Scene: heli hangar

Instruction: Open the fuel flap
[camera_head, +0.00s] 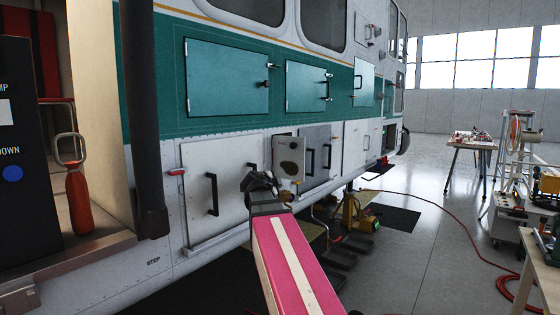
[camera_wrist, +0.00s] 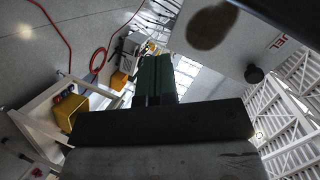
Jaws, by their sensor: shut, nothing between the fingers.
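The fuel flap (camera_head: 283,151) is a small pale panel with a brown stain and a dark knob on the helicopter's lower side. It looks angled out from the body, but how far I cannot tell. In the wrist view the flap (camera_wrist: 262,42) fills the upper right, with the stain, part of the red lettering "UEL" and a black knob (camera_wrist: 254,74). My gripper (camera_head: 262,178) is just left of the flap's lower edge in the head view. In the wrist view my gripper (camera_wrist: 155,62) has its dark fingers together and empty, left of the flap. Contact cannot be told.
A white door with a black handle (camera_head: 211,194) is left of my gripper, and another handled door (camera_head: 316,150) is right of the flap. Teal panels (camera_head: 228,78) are above.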

